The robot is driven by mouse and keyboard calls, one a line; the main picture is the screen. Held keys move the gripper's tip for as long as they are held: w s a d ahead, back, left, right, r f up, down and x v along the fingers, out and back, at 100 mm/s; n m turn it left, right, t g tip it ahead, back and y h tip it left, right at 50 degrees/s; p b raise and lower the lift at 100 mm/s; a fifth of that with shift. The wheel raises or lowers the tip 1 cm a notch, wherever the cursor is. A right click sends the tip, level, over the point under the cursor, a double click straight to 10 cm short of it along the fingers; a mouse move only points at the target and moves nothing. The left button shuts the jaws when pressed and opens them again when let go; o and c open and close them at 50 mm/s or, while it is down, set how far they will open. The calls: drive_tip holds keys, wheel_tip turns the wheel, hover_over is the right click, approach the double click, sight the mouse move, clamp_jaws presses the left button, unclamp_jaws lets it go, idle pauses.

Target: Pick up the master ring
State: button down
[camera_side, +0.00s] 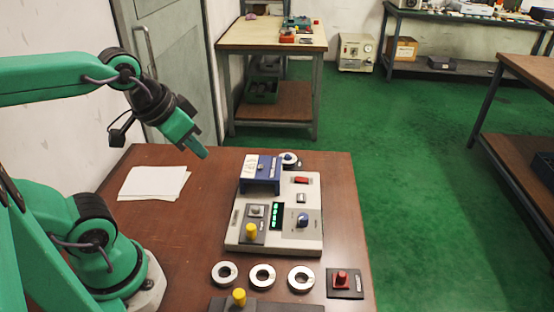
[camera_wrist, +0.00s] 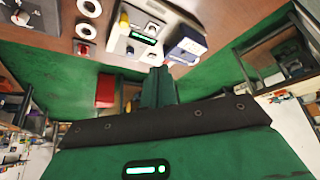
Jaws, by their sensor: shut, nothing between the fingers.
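Three pale metal rings with dark centres lie flat in a row near the front of the brown table: a left ring (camera_side: 224,274), a middle ring (camera_side: 262,276) and a right ring (camera_side: 301,279). A fourth round piece (camera_side: 289,159), ring-like, is partly hidden behind the blue block. I cannot tell which one is the master ring. Two rings also show in the wrist view, a lower one (camera_wrist: 86,31) and an upper one (camera_wrist: 89,8). My gripper (camera_side: 203,153) is shut and empty, raised above the table's back left, well away from the rings. Its green fingers (camera_wrist: 158,86) also show in the wrist view.
A grey gauge box (camera_side: 310,216) with a green display stands mid-table, with a blue block (camera_side: 261,175) at its back. A red piece on a dark plate (camera_side: 345,284) sits right of the rings. A yellow-knobbed dark fixture (camera_side: 270,306) is in front. White paper (camera_side: 152,183) lies left.

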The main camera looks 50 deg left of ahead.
idle(0.3)
drive_tip(key=c, duration=0.5)
unclamp_jaws()
drive_tip(key=shift+w+r, duration=0.1)
drive_tip(key=shift+w, duration=0.05)
